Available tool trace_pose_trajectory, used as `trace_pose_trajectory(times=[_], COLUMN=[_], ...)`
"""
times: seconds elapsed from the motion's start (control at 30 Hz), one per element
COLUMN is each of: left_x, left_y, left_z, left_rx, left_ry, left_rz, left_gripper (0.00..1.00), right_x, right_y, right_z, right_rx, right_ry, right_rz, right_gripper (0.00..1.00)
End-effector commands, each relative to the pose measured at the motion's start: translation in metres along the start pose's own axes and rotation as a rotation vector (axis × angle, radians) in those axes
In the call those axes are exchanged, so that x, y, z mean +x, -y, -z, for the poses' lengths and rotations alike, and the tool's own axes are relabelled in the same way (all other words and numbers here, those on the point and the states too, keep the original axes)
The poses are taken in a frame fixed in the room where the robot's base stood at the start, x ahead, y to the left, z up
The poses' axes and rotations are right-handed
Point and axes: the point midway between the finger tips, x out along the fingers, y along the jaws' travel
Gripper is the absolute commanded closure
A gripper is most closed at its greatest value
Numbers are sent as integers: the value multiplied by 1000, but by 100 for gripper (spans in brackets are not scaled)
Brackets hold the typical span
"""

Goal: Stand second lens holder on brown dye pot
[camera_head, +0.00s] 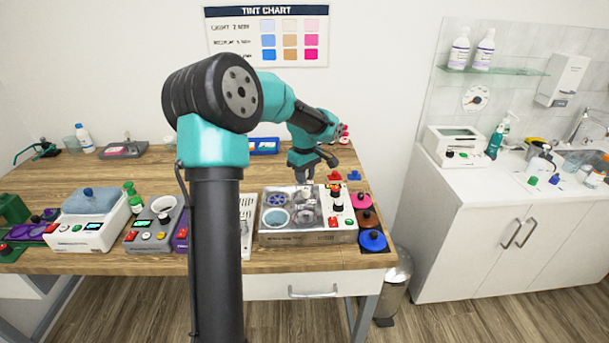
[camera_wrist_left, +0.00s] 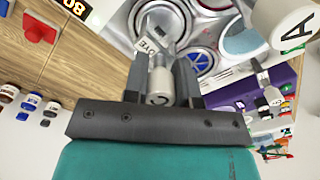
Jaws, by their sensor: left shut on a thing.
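My left gripper (camera_head: 304,181) reaches down over the metal tint bath (camera_head: 302,238) at the right end of the wooden bench. In the left wrist view its fingers (camera_wrist_left: 161,75) are shut on a pale grey lens holder (camera_wrist_left: 160,88) with a round end and a small lettered tag. Round metal-rimmed pots lie beneath it. One with blue spokes (camera_head: 277,199) and one with pale blue inside (camera_head: 276,217) show clearly. A brown lid (camera_head: 369,219) lies at the bath's right. The arm and held holder hide parts of the other pots; I cannot tell which is brown. My right gripper is not in view.
Pink (camera_head: 361,201) and blue (camera_head: 373,240) lids flank the brown one near the bench's right edge. A white knob marked A (camera_wrist_left: 290,22) stands close in the left wrist view. A white device (camera_head: 88,220) stands at left. Bench behind the bath has some bare room.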

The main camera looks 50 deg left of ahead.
Motion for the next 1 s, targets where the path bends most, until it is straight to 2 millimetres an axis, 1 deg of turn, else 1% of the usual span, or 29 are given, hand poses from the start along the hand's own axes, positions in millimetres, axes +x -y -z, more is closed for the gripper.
trace_pose_trajectory(times=[0.4,0.43,0.73,0.9,1.0], left_x=[4,4,4,4,4], left_y=[0,0,0,0,0], left_z=[0,0,0,0,0], left_rx=[0,0,0,0,0], left_ry=[0,0,0,0,0], left_rz=[0,0,0,0,0], left_gripper=[100,74,45,44,34], right_x=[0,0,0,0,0], right_y=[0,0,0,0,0], right_z=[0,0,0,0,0], right_rx=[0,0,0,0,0], right_ry=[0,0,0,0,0], right_rz=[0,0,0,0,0], right_gripper=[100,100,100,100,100])
